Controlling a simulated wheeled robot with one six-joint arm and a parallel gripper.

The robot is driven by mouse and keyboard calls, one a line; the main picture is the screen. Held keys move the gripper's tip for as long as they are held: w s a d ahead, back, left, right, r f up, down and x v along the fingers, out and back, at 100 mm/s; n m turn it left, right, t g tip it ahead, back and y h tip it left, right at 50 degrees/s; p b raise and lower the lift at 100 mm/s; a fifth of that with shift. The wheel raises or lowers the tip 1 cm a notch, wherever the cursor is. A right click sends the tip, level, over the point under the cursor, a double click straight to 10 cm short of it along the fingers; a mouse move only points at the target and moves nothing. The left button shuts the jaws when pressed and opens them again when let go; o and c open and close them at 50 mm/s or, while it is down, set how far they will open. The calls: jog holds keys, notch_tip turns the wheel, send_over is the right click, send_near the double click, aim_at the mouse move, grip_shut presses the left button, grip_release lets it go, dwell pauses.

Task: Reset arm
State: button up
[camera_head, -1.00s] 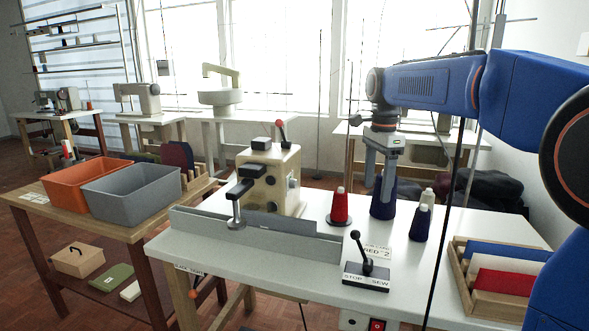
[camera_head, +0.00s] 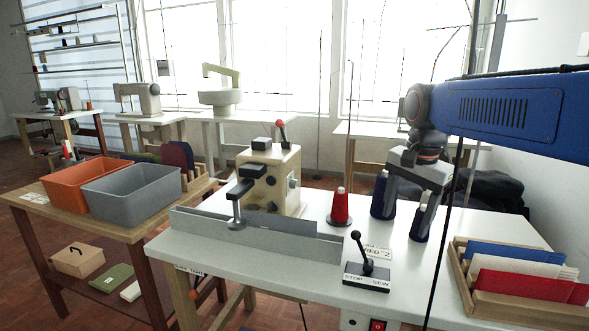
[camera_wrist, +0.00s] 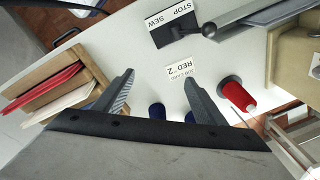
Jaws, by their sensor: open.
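My gripper (camera_head: 408,187) hangs over the right part of the white sewing table (camera_head: 420,270), with its fingers pointing down and tilted. In the wrist view my gripper (camera_wrist: 157,95) has its two fingers wide apart with nothing between them. In the head view the fingers overlap a blue thread cone (camera_head: 383,196) and a dark blue cone (camera_head: 420,222). I cannot tell whether they touch. In the wrist view the blue cones are mostly hidden behind the gripper body. A red cone (camera_head: 340,207) stands upright to the left of the fingers and also shows in the wrist view (camera_wrist: 238,97).
A cream sewing machine (camera_head: 268,180) stands behind a grey guard. The STOP/SEW lever (camera_head: 366,262) and job card (camera_head: 377,251) are near the front. A wooden rack (camera_head: 480,306) of colored cloth pieces is at right. Orange (camera_head: 75,190) and grey (camera_head: 128,205) bins sit on the left table.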

jog(key=s+d+f+n+t, duration=0.1)
jog(key=s+f+n, duration=0.4)
jog(key=s, duration=0.5)
jog(key=s+d+f+n+t, duration=0.2)
jog(key=s+f+n, duration=0.3)
jog(key=s+f, duration=0.5)
jog(key=shift+s+d, duration=0.25)
jog(key=shift+s, duration=0.25)
